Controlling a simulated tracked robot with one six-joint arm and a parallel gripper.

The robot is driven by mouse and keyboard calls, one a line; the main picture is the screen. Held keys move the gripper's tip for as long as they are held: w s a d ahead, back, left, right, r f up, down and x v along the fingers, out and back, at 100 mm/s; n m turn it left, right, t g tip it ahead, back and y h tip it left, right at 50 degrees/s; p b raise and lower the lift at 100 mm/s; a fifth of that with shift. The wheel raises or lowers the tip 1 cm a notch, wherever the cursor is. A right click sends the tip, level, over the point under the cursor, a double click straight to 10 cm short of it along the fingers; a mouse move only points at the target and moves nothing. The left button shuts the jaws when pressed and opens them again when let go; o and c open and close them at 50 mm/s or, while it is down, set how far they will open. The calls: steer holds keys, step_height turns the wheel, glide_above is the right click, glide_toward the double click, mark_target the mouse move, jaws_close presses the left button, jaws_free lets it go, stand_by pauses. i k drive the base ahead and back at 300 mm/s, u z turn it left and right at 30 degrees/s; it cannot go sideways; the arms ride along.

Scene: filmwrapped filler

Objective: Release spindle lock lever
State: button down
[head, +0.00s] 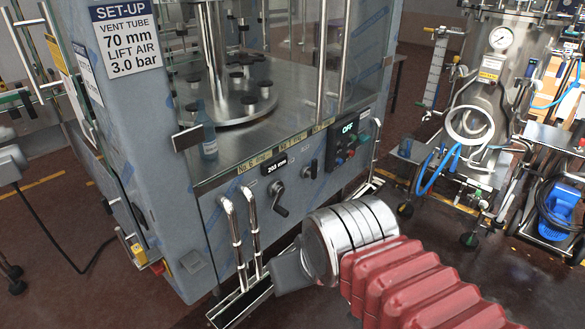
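My gripper (288,271) is at the lower middle, at the end of my arm's silver wrist and red bellows. It is in front of the filling machine's (185,225) lower front panel. Its fingertips are not clear, so I cannot tell if it is open or shut. A black crank-like lever (279,199) sits on the panel below a display reading about 203 mm. A smaller dark handle (309,170) is to its right. I cannot tell which one is the spindle lock lever. My gripper appears apart from both, lower in the picture.
Two bent chrome pipes (240,236) rise beside my gripper on its left. A control box (347,140) shows OFF. A bottle (208,135) and a round plate (222,107) are behind the machine's guard. A steel tank unit (475,110) with blue hoses stands right, across open floor.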

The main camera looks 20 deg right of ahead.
mark_target(313, 174)
steer(key=u, duration=0.25)
steer(key=i, duration=0.85)
steer(key=z, duration=0.05)
